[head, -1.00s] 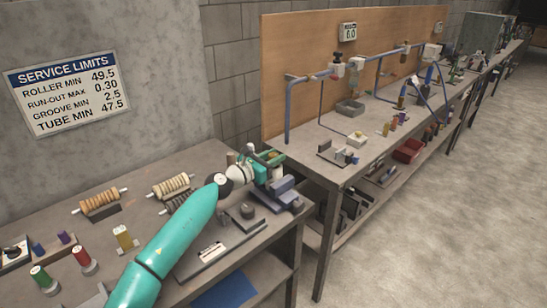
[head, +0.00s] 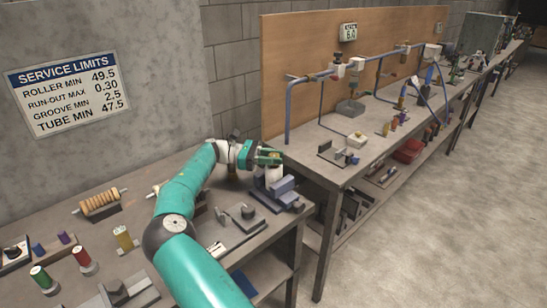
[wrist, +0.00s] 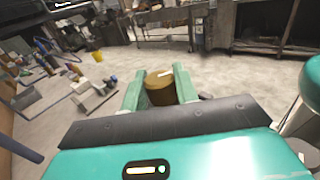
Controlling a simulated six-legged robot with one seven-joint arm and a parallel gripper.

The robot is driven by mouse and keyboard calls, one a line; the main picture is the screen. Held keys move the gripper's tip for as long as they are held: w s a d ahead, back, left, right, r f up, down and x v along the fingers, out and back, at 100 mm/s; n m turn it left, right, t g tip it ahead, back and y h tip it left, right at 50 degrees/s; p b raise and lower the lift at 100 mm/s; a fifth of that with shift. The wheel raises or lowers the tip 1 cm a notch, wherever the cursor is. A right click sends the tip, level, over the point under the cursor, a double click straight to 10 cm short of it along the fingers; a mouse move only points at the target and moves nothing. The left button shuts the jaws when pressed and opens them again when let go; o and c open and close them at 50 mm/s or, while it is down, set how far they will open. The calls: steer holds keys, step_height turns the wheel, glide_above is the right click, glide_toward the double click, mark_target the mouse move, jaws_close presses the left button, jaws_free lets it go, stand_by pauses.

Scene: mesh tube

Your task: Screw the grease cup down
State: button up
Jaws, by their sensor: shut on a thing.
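The grease cup (wrist: 160,88) looks like a brass cylinder with a white mark on its top. In the wrist view it sits between the two green fingers of my gripper (wrist: 161,78), which are shut on its sides. In the head view my gripper (head: 270,158) is above the blue-grey vise-like fixture (head: 284,188) at the right end of the near bench. A pale post (head: 273,174) shows just under the gripper. The cup is mostly hidden by the fingers there, and its thread and seat cannot be seen.
The near bench (head: 60,208) carries a ribbed roller (head: 100,204), coloured spools and a flat plate with dark blocks (head: 232,224). A second bench (head: 318,163) with blue piping stands close on the right. The floor (head: 440,220) beyond is clear.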

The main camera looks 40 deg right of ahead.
mark_target(274, 155)
steer(key=shift+f+m+g+y, duration=0.15)
steer(key=shift+m+g+y, duration=0.5)
steer(key=shift+y, duration=0.3)
steer(key=shift+f+m+g+y, duration=0.1)
steer(key=shift+m+g+y, duration=0.5)
steer(key=shift+y, duration=0.35)
steer(key=shift+m, duration=0.25)
steer(key=o, duration=0.9)
steer(key=shift+o, duration=0.2)
steer(key=shift+r, duration=0.1)
steer(key=shift+r, duration=0.25)
steer(key=r, duration=0.3)
steer(key=shift+s+a+r, duration=0.1)
steer(key=shift+s+a, duration=0.1)
steer(key=shift+s, duration=0.05)
steer(key=s+a+r, duration=0.7)
steer(key=s+r, duration=0.2)
steer(key=s, duration=0.2)
steer(key=shift+a+r, duration=0.15)
steer(key=shift+a, duration=0.1)
